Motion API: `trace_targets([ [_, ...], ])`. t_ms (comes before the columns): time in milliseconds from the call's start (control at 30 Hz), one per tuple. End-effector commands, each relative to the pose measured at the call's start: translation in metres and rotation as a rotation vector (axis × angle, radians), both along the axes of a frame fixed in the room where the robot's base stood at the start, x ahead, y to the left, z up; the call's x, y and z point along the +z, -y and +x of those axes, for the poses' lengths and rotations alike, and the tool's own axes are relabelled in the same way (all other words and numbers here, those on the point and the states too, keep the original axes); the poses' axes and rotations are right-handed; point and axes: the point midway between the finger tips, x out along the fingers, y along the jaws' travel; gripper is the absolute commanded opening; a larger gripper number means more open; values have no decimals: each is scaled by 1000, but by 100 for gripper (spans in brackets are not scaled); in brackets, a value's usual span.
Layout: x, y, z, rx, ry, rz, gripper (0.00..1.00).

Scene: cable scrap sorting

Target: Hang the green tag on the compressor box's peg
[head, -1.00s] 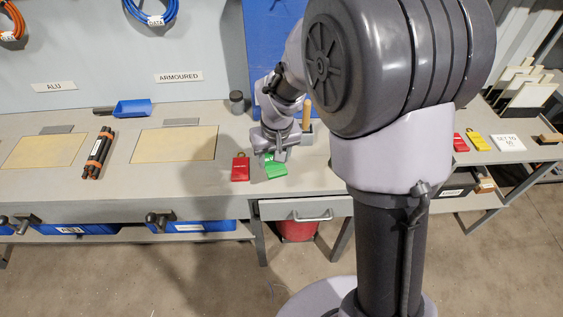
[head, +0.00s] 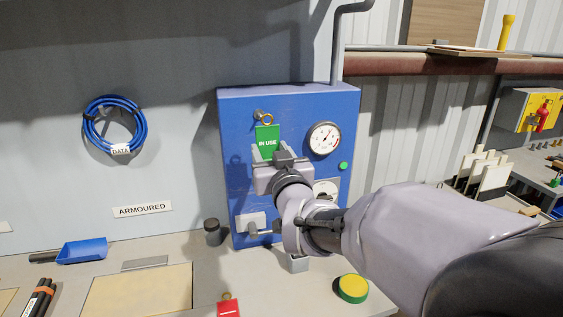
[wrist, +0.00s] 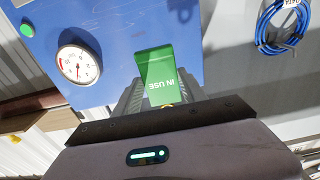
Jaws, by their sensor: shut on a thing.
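The green tag (head: 267,136), marked IN USE, is upright in front of the blue compressor box (head: 290,105), its brass ring at the top. My gripper (head: 275,154) is shut on the green tag near its lower part. The box's peg (head: 258,114) shows just left of the ring; they overlap in the picture, and I cannot tell whether the ring is around the peg or in front of it. In the wrist view the tag (wrist: 155,70) appears upside down between the fingers, and the peg is hidden.
A gauge (head: 325,138) and a green button (head: 344,166) are on the box face to the right. A dark cup (head: 212,232) stands left of the box.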

Motion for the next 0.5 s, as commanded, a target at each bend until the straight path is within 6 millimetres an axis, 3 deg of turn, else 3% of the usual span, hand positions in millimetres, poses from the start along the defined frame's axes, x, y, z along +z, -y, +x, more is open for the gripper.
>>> trace_targets([
  [500,-3,-12,42,0,-4,-2,11],
])
